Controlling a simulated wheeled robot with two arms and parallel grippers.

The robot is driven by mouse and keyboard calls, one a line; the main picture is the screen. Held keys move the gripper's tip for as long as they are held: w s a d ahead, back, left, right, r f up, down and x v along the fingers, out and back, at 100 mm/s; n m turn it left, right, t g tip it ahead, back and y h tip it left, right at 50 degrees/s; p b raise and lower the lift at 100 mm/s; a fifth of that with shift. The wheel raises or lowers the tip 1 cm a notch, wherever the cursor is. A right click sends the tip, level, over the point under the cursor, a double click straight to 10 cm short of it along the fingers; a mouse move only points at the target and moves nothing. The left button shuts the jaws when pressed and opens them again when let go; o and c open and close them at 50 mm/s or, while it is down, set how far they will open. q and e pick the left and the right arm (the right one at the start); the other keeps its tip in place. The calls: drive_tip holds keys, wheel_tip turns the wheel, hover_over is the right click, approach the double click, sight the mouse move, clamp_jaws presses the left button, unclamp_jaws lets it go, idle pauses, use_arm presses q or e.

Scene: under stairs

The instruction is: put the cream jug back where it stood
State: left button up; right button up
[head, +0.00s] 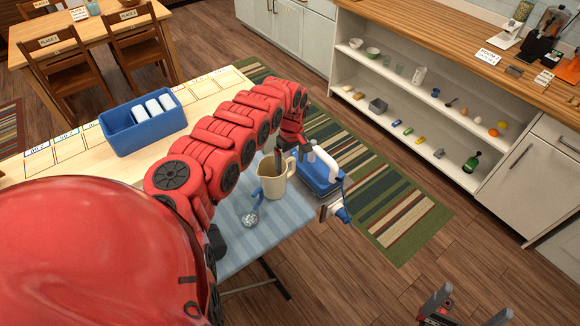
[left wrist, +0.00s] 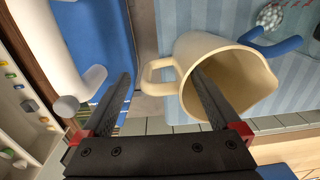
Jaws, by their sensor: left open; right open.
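The cream jug (head: 273,183) stands on the blue striped cloth (head: 231,254), its handle towards my left gripper. In the left wrist view the jug (left wrist: 212,60) shows its open mouth. My left gripper (head: 290,147) is open at the jug's handle side. In the left wrist view its fingers (left wrist: 160,78) lie either side of the handle (left wrist: 152,77). One finger overlaps the jug's mouth; I cannot tell whether it touches the wall. The other is over the blue object. My right gripper (head: 462,308) is open and empty, low at the bottom right, far from the jug.
A blue object with a white handle (head: 318,172) stands close right of the jug. A blue-handled tool (head: 251,216) lies in front. A blue bin (head: 143,124) stands further left on the table. The shelf unit (head: 425,100) stands across the floor.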

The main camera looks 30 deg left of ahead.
use_arm(q)
wheel_tip(320, 180, up, 9)
drive_tip(key=b, duration=0.3)
drive_tip(key=shift+w+f, duration=0.1)
drive_tip(key=shift+f, duration=0.1)
drive_tip(key=shift+r, duration=0.55)
drive_tip(key=shift+d+f, duration=0.1)
drive_tip(key=shift+f, duration=0.05)
